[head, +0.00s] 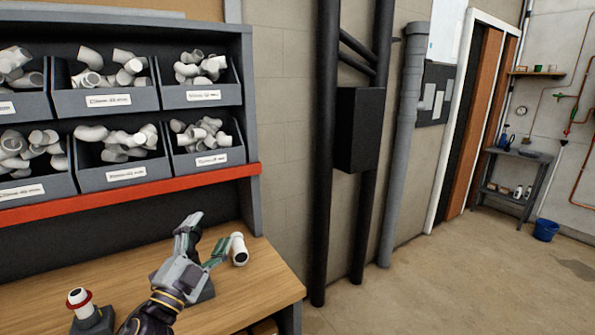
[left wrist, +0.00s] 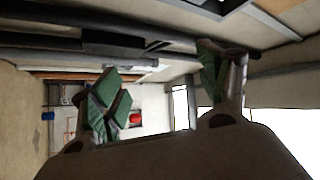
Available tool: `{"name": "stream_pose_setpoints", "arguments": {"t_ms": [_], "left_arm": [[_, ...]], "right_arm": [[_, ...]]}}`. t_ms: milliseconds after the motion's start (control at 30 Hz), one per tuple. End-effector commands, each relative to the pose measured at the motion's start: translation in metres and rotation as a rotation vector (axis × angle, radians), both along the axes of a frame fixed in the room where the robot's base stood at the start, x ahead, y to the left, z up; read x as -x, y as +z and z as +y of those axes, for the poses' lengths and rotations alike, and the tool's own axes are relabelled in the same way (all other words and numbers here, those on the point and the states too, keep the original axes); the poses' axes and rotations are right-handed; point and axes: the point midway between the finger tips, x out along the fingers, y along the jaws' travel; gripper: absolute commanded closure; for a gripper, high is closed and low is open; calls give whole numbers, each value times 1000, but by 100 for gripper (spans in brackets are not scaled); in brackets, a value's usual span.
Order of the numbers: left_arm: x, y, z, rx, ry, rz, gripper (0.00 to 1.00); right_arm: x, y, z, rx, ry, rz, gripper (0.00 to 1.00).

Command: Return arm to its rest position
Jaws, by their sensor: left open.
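My left gripper (head: 207,237) is above the wooden bench (head: 255,290) in the head view, its jaws apart and nothing between them. The left wrist view also shows the spread green-padded fingers of this gripper (left wrist: 162,85), with empty space between. A white pipe fitting (head: 239,249) is on the bench just right of the fingers; I cannot tell if they touch. A dark grey block (head: 203,291) shows partly behind the gripper. A white fitting with a red ring (head: 78,298) stands upright on a dark block (head: 93,322) at lower left. My right gripper is out of view.
A shelf rack with a red front edge (head: 130,193) rises behind the bench, holding labelled bins (head: 203,95) of white fittings. Dark vertical pipes (head: 328,150) and a black box (head: 358,130) stand right of the bench. Open floor (head: 440,290) lies at right, with a blue bucket (head: 545,230) beyond.

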Motion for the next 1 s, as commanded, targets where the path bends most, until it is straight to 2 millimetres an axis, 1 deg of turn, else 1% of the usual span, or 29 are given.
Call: {"name": "stream_pose_setpoints", "arguments": {"t_ms": [33, 100, 267, 400, 567, 767, 867, 1000], "left_arm": [[-1, -10, 7, 42, 30, 41, 25], [-2, -23, 17, 95, 74, 97, 25], [-1, -60, 38, 208, 172, 239, 25], [6, -97, 53, 297, 252, 374, 25], [20, -143, 64, 387, 336, 541, 25], [49, -202, 70, 481, 431, 765, 25], [68, -230, 69, 522, 471, 883, 25], [99, -267, 64, 570, 520, 1053, 25]], "right_arm": [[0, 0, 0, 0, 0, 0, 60], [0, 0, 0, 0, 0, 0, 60], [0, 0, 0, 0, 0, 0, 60], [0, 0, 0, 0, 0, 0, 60], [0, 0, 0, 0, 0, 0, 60], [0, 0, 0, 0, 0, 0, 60], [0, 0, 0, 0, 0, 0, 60], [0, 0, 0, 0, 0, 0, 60]]}}
